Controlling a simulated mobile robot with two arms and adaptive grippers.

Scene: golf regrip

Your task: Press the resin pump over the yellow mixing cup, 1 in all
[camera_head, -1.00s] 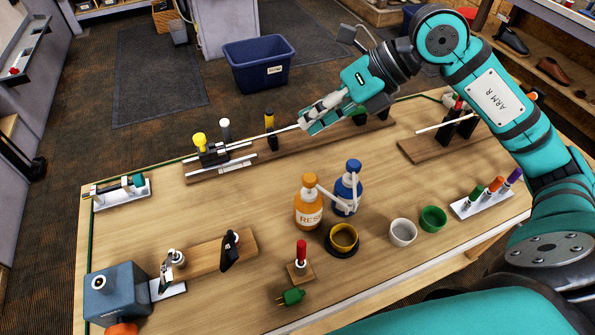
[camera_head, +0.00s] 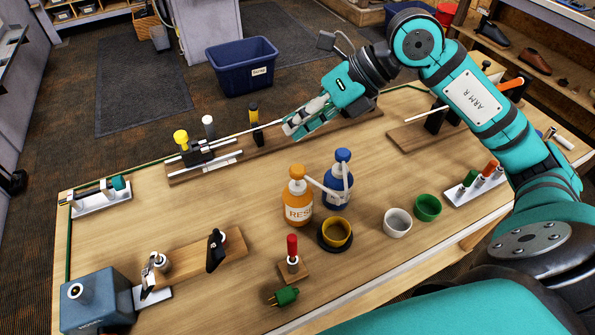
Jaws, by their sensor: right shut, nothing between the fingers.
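The resin pump is an orange bottle (camera_head: 299,204) with a label starting "RES", an orange head (camera_head: 296,172) and a pale spout pointing right. It stands upright at mid-table. The yellow mixing cup (camera_head: 336,232) sits in a black round holder (camera_head: 322,243) just in front and to the right of the bottle; the spout's end shows above the cup's far side. My right gripper (camera_head: 290,130) is shut and empty, over the back of the table by the long thin club shaft, well behind the pump. Whether it touches the shaft I cannot tell. My left gripper is out of view.
A blue pump bottle (camera_head: 338,186) stands right beside the resin bottle. A grey-white cup (camera_head: 397,223) and a green cup (camera_head: 427,207) stand to the right. A red-handled tool (camera_head: 292,248) stands in front. The table's left middle is clear.

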